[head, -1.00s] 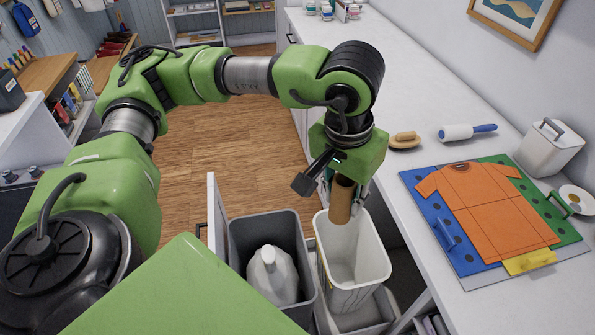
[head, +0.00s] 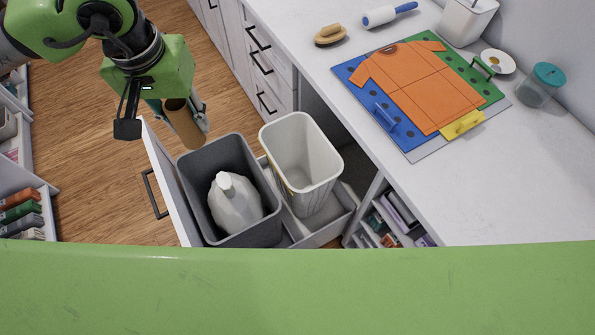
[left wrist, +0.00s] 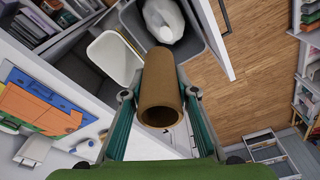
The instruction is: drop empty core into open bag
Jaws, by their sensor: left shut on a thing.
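The empty core is a brown cardboard tube (head: 184,124). My left gripper (head: 190,111) is shut on it and holds it in the air, tilted, just beyond the far left corner of the grey bin. In the left wrist view the core (left wrist: 162,84) sits between the two fingers, its hollow end toward the camera. The white bin (head: 300,160) stands open and empty-looking to the right of the grey bin (head: 225,145). I cannot make out a separate bag in it. My right gripper is not in view.
The counter on the right bears a folding board (head: 428,157) with an orange shirt, a brush (head: 331,35) and a lint roller (head: 389,13). Wooden floor lies clear at left.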

